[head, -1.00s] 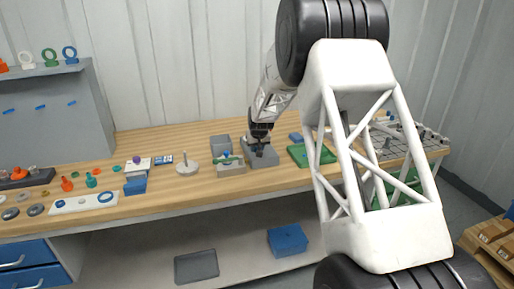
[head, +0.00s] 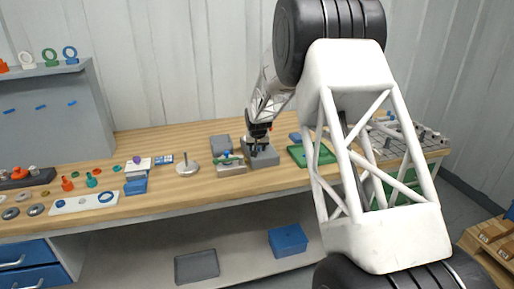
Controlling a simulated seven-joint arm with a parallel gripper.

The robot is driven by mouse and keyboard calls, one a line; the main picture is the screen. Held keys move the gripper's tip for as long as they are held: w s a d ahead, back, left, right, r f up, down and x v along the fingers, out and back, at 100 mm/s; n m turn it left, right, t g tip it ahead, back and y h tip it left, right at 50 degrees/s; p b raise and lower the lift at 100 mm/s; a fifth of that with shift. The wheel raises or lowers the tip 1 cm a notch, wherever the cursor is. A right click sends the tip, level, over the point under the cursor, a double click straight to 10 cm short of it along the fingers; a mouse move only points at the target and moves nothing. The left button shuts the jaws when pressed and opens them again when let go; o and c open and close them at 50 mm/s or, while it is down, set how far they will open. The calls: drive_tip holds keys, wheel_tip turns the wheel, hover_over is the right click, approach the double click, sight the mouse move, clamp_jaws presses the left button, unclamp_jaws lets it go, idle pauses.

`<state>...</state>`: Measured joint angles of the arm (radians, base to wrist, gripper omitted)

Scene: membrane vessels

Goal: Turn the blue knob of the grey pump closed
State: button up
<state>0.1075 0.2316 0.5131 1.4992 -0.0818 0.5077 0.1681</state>
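A grey block-shaped unit (head: 265,160), which looks like the grey pump, sits on the wooden workbench near its front edge. My gripper (head: 258,149) points down right over its top, with its fingertips at or just above it. I cannot tell whether they touch. The blue knob is not clearly visible on this unit; the gripper hides that spot. The fingers are too small and dark to show whether they are open or shut.
Left beside it is a light grey box (head: 232,170) with a green and blue top. A grey block (head: 221,144) stands behind. A green tray (head: 313,155) lies to the right. A round metal stand (head: 187,168) is farther left, with several small parts beyond.

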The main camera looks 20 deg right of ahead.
drive_tip(key=shift+o, duration=0.9)
drive_tip(key=v, duration=0.7)
drive_tip(key=shift+r, duration=0.35)
drive_tip(key=shift+s, duration=0.15)
